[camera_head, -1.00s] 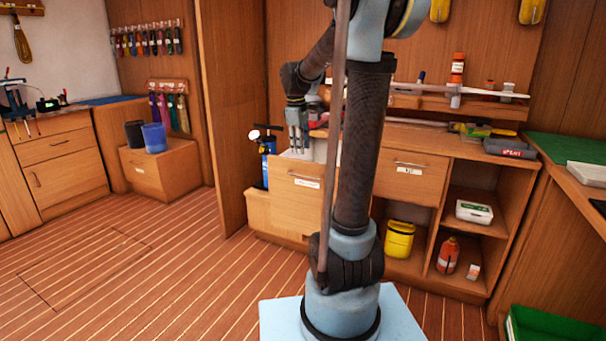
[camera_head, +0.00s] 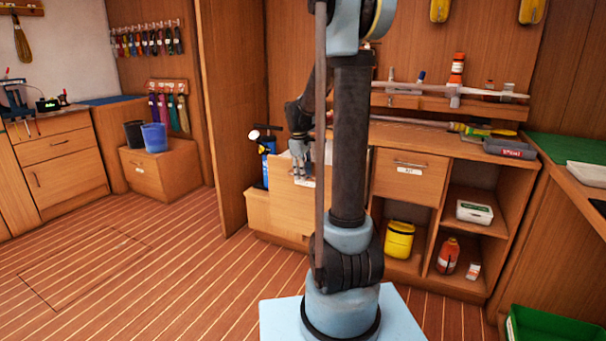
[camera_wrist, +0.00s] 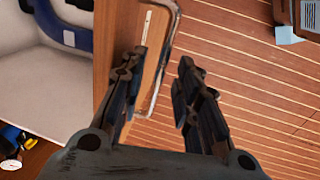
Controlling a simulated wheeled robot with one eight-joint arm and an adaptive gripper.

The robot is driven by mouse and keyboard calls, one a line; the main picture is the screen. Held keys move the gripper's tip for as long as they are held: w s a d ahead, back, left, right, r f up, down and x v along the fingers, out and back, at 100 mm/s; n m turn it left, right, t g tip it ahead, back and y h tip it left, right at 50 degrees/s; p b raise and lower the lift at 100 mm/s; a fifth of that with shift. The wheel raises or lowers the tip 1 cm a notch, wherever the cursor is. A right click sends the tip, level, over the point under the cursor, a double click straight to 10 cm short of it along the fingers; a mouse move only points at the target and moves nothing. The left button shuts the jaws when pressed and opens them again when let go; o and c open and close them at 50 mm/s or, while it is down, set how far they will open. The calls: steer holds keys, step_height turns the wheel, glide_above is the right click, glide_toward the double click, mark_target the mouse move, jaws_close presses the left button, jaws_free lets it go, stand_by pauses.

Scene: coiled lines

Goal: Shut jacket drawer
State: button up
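The jacket drawer (camera_head: 287,204) stands pulled out at the left end of the wooden cabinet in the head view. In the wrist view its wooden front (camera_wrist: 107,40) runs along the left of the fingers, with a pale interior (camera_wrist: 35,95) behind it. Something dark blue (camera_wrist: 60,30) with a white label lies inside. My gripper (camera_head: 301,172) points down at the drawer front. In the wrist view my gripper (camera_wrist: 160,60) is open, and the metal handle (camera_wrist: 165,50) shows between its fingers. I cannot tell whether they touch it. My arm hides part of the drawer in the head view.
A shut drawer (camera_head: 409,178) and open shelves with a yellow container (camera_head: 399,240) are to the right. A blue pump-like object (camera_head: 266,160) stands left of the drawer. A wooden partition (camera_head: 232,120) rises further left. The striped floor (camera_head: 150,270) in front is clear.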

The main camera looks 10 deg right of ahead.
jaws_close()
steer(key=shift+d, duration=0.1)
